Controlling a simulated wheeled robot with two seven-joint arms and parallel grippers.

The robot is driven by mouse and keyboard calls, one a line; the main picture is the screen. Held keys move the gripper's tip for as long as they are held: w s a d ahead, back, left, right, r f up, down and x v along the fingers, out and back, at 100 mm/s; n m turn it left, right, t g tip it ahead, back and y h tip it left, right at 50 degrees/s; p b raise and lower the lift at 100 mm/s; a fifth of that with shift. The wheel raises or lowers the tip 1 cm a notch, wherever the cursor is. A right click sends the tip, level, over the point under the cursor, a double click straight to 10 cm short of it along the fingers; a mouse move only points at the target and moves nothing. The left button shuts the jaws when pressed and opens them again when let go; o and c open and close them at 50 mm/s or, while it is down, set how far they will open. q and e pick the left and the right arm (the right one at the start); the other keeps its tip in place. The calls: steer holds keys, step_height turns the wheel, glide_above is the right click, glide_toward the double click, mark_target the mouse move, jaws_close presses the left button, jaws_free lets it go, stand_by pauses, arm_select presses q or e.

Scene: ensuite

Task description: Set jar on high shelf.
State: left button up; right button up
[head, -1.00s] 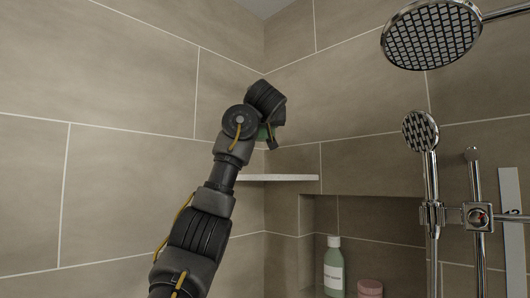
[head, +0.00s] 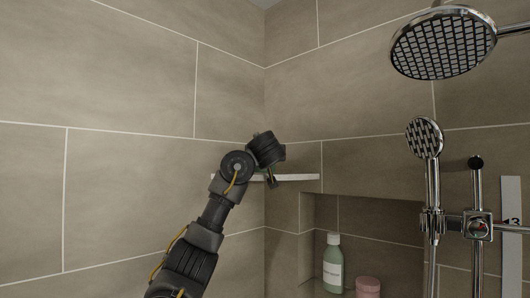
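The high shelf (head: 300,177) is a thin white corner ledge where the two tiled walls meet. My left gripper (head: 271,181) is at the shelf's height and overlaps its left part in the picture. Its wrist hides most of the fingers; one dark finger shows, pointing down. A small bit of green, seemingly the jar (head: 267,174), shows beside that finger and moves along with the gripper, so it appears held. Most of it is hidden, and I cannot tell whether it touches the shelf. My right gripper is not in view.
A recessed niche below the shelf holds a green bottle (head: 333,264) with a white cap and a pink container (head: 368,287). A hand shower (head: 425,138) on a rail and a large shower head (head: 442,43) are at the right.

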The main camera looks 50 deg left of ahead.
mark_target(266, 171)
arm_select(q)
steer(key=shift+d, duration=0.15)
steer(key=shift+f, duration=0.15)
steer(key=o, duration=1.1)
steer(key=shift+r, duration=0.25)
steer(key=b+v, duration=0.2)
steer(key=f+b+v, duration=0.1)
steer(key=v, duration=0.1)
steer(key=shift+b, duration=0.4)
steer(key=shift+r+b+v, duration=0.2)
steer(key=shift+b+v, duration=0.8)
steer(key=shift+v, duration=1)
steer(key=shift+r+b+v, duration=0.25)
steer(key=shift+b+v, duration=0.7)
steer(key=shift+v, duration=1.1)
